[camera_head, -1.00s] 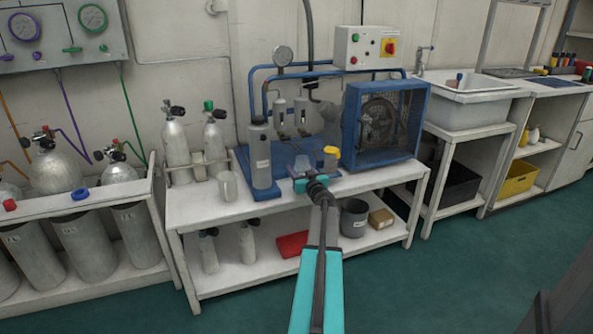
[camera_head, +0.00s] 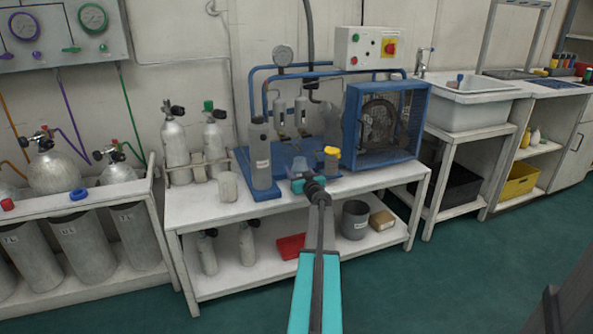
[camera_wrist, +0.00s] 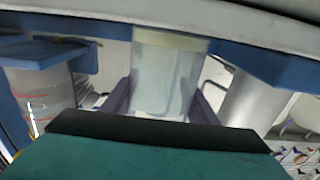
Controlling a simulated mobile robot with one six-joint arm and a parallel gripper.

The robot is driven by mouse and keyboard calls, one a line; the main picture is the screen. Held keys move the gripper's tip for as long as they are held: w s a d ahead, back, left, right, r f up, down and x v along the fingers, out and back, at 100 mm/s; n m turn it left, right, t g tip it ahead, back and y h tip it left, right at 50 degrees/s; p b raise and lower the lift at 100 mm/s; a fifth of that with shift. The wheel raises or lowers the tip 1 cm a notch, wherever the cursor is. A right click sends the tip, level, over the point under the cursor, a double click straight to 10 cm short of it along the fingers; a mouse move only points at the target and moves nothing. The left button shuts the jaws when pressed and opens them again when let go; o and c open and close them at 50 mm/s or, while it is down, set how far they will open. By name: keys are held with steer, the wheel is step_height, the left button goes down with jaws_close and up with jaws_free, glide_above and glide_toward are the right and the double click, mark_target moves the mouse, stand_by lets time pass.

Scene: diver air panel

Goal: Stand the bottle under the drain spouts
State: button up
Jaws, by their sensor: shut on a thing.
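My gripper (camera_head: 298,185) is low over the front of the blue compressor base on the white bench. In the wrist view its dark purple fingers (camera_wrist: 163,104) stand on both sides of a clear, pale bottle (camera_wrist: 165,75) and are shut on it. The bottle looks upright, with a pale yellowish band at its top end. In the head view the bottle (camera_head: 301,164) is small and faint behind my gripper, so whether its base touches the plate cannot be told. Two grey filter columns (camera_head: 290,114) stand behind it; their drain spouts are too small to make out.
A tall grey cylinder (camera_head: 260,155) stands left of my gripper and a yellow-topped jar (camera_head: 331,158) close to its right. The blue caged fan (camera_head: 384,120) is further right. A clear beaker (camera_head: 228,186) stands at the left on the bench.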

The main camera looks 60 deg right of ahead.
steer(key=o, duration=1.1)
steer(key=shift+r, duration=0.15)
steer(key=shift+p+v, duration=1.5)
steer(key=shift+v, duration=4.5)
steer(key=shift+s, duration=0.1)
